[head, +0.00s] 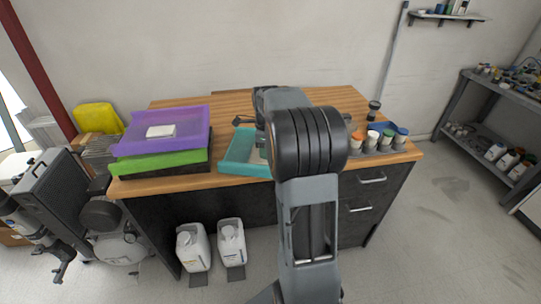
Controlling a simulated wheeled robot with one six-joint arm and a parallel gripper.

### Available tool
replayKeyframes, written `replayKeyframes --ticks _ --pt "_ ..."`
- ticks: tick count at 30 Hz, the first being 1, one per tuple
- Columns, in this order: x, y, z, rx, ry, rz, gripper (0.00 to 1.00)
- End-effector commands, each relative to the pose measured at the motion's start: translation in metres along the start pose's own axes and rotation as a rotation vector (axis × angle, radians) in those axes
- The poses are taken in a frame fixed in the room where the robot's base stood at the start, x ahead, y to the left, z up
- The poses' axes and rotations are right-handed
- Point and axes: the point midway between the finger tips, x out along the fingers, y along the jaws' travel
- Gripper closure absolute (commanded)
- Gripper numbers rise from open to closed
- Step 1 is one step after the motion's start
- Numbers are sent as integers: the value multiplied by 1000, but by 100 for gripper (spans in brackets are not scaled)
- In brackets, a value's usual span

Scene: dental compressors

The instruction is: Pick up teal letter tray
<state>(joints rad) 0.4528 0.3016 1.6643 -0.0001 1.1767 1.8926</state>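The teal letter tray (238,163) lies on the wooden worktop near its front edge, left of the middle. My arm covers its right part in the head view. Something pale shows inside the tray beside the arm. My gripper (243,121) is mostly hidden behind my own arm; a dark part of it shows above the tray's back area. I cannot tell whether it touches the tray or how its fingers stand.
A purple tray (185,140) with a white item sits on a green tray (152,163) at the worktop's left. Several capped bottles (372,138) stand in a row at the right, near a dark cup (374,107). White jugs (231,244) stand below. The worktop's back left is clear.

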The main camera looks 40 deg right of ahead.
Motion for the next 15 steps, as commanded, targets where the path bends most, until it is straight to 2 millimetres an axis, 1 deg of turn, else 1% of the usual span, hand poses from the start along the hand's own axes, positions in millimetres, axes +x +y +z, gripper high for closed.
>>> replayKeyframes --ticks 1,6,15 --pt "10 0 0 -1 1 3 66" --pt "33 0 0 -3 0 1 66" --pt "51 1 1 -4 1 2 66"
